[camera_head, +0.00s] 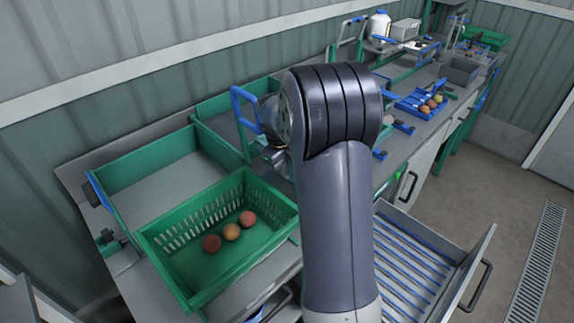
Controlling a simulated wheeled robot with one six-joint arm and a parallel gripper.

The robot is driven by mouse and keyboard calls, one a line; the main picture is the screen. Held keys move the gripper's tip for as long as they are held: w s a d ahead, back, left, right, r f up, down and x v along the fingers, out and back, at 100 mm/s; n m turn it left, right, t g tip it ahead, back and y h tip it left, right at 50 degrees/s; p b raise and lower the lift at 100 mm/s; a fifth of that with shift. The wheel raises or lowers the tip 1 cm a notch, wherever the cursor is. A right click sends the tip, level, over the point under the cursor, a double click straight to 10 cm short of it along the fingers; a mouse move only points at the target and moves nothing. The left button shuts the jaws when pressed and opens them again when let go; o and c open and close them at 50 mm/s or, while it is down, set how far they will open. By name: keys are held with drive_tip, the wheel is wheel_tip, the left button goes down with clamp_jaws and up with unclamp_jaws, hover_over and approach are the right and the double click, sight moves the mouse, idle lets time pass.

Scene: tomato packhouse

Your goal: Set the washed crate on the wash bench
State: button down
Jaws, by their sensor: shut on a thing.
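A green slotted crate (172,258) with three red and orange tomatoes (231,232) in it is at the lower left. It overlaps the front of the green-walled bays of the bench (129,162); I cannot tell whether it rests on anything. My gripper (276,157) is mostly hidden behind my own arm. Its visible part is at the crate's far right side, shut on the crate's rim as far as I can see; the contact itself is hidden. No other crate that is clearly the washed one shows.
A blue handle (240,107) rises beside my wrist. An open drawer with blue slats (408,262) juts out at the lower right. Farther along stand a blue tray (413,104) with tomatoes, a white bottle (378,24) and a green crate (484,36). The floor at right is clear.

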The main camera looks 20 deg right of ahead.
drive_tip(key=a+b+x, duration=0.1)
drive_tip(key=b+x, duration=0.3)
drive_tip(key=x, duration=0.2)
drive_tip(key=shift+s+f, duration=0.2)
drive_tip(key=shift+f, duration=0.2)
drive_tip(key=shift+f+b, duration=0.5)
drive_tip(key=shift+b, duration=0.2)
idle(0.6)
drive_tip(key=c, duration=1.2)
unclamp_jaws()
drive_tip(key=shift+a, duration=0.1)
drive_tip(key=shift+f, duration=0.1)
drive_tip(key=shift+c, duration=0.5)
drive_tip(key=shift+c, duration=1.2)
